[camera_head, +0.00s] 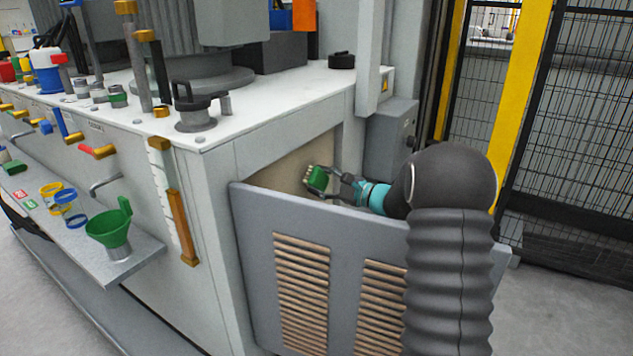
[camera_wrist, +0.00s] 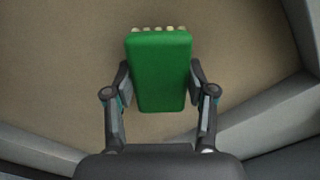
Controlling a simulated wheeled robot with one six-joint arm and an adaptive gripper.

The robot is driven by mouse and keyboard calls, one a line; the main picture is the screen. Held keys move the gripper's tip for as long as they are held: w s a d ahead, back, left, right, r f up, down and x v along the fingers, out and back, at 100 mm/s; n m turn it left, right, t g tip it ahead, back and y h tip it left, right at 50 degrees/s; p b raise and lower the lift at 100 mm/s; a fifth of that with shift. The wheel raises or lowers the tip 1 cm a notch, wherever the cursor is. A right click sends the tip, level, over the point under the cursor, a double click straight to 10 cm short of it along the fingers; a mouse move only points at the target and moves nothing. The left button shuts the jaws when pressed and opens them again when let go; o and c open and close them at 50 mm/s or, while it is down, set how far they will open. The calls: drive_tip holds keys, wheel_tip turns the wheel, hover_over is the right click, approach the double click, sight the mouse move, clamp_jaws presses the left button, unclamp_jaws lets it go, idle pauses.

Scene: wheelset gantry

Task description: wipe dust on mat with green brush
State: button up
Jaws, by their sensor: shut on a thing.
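My gripper (camera_head: 335,181) is shut on the green brush (camera_head: 318,179), with a finger on each side of its block. In the wrist view the green brush (camera_wrist: 159,72) lies between the fingertips of my gripper (camera_wrist: 159,88), its pale bristle tufts showing at the far end. It is held inside the opening behind the grey louvred panel. A plain tan surface (camera_wrist: 60,75) fills the space beyond the brush; I cannot tell whether it is the mat. No dust can be made out. Whether the bristles touch anything is unclear.
The grey louvred panel (camera_head: 262,270) stands in front of the opening, below my arm. The white machine top (camera_head: 285,95) is above left. A shelf (camera_head: 135,255) with a green funnel (camera_head: 110,230) is at left. A mesh fence (camera_head: 570,110) stands at right.

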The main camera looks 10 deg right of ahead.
drive_tip(key=shift+b+v, duration=0.35)
drive_tip(key=shift+v, duration=1.95)
drive_tip(key=shift+v, duration=1.5)
drive_tip(key=shift+a, duration=0.1)
